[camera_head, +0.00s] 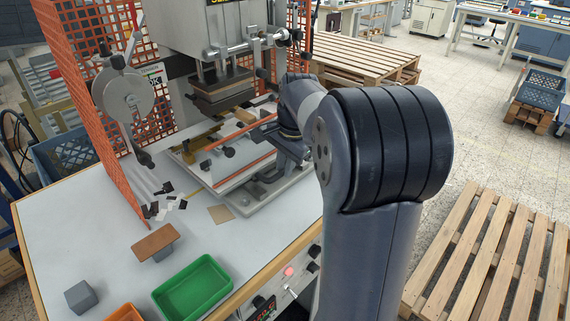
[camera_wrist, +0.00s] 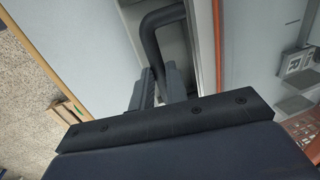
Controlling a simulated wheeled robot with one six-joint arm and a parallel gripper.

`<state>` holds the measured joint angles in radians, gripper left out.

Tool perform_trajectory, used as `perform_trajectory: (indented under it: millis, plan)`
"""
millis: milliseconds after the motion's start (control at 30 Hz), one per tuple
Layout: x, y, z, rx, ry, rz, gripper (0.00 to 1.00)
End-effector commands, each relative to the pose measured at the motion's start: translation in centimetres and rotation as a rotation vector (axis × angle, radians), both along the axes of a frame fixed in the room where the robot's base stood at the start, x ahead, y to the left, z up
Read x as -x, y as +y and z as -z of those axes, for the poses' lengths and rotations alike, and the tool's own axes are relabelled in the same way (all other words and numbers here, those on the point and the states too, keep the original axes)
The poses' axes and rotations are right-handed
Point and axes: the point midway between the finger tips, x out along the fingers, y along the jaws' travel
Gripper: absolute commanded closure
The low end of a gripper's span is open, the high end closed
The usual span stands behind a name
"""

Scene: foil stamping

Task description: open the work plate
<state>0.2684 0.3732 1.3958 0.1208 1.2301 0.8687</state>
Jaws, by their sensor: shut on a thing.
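The work plate (camera_head: 216,177) is a pale flat plate with orange strips, lying low on the stamping press, in front of and below its head. In the wrist view a dark bent bar handle (camera_wrist: 163,20) sits beside a light metal edge (camera_wrist: 206,45). My gripper (camera_wrist: 160,80) has its two dark fingers closed around the lower end of this handle. In the head view my gripper (camera_head: 286,148) is at the right side of the plate, partly hidden by my arm, and the handle cannot be made out there.
The press head (camera_head: 222,92) hangs above the plate. An orange mesh guard (camera_head: 95,90) stands at the left. A green tray (camera_head: 193,290), a brown-topped block (camera_head: 154,243) and a grey cube (camera_head: 81,297) are on the front of the table. Wooden pallets (camera_head: 490,255) lie at the right.

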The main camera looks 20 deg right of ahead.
Motion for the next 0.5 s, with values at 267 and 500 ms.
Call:
perform_trajectory:
  millis: [267, 500]
  plan:
    - [0.01, -0.01, -0.02, 0.0, 0.0, 0.0, 1.0]
    - [0.38, -0.17, -0.01, 0.001, 0.0, 0.001, 1.0]
